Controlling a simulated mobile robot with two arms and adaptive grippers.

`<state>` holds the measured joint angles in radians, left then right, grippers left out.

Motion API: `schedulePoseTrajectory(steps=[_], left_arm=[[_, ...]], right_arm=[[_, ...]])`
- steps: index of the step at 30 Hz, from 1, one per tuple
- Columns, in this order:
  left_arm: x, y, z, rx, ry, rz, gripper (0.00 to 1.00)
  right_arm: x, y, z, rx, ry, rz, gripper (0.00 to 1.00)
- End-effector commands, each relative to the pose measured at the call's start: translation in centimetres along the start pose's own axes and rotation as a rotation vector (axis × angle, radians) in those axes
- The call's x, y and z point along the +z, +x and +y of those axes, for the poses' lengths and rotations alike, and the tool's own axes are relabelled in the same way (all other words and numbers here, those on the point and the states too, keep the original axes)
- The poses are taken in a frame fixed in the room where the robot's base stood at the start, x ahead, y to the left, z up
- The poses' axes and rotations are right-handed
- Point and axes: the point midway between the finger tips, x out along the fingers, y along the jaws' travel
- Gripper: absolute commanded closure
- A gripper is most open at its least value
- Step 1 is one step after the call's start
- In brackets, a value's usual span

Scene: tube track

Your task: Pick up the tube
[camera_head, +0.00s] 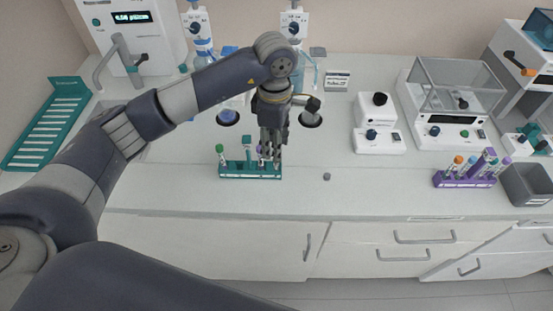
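A teal tube rack (236,170) stands on the white bench left of the middle. It holds several tubes, among them a green-capped tube (220,149) at its left end and a teal-topped tube (247,146) near its middle. A purple cap (259,150) shows right beside my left gripper (270,160). The gripper points down over the right end of the rack. Its fingers overlap the tubes there, so I cannot tell whether it is open or shut, or whether it touches a tube. My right gripper is not in view.
A purple rack (463,181) with several tubes stands at the right, next to a grey bin (527,185). A small grey object (327,176) lies on the bench. A white device (379,138) and a balance (447,130) stand behind. The bench between the racks is mostly clear.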

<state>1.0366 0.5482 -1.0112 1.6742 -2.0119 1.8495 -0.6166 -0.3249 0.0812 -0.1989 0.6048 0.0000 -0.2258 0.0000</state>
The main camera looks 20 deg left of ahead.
Motion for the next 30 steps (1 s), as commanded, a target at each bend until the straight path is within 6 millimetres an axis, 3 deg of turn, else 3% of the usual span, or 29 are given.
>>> schedulePoseTrajectory(steps=[4, 9, 18, 24, 30], left_arm=[[0.2, 1.6, -0.1, -0.008, 0.0, 0.001, 0.64], [0.3, 4.0, 0.0, -0.005, 0.001, 0.0, 0.64], [0.3, 4.6, 0.1, -0.002, 0.002, -0.001, 0.64], [0.3, 4.6, 0.1, -0.002, 0.002, -0.001, 1.0], [0.3, 4.6, 0.1, -0.002, 0.002, -0.001, 1.0]], right_arm=[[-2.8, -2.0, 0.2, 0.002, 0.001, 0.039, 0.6], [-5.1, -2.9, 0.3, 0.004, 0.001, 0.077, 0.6], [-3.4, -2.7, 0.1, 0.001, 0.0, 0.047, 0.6], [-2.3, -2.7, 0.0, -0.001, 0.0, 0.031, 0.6], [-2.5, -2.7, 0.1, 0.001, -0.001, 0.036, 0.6]])
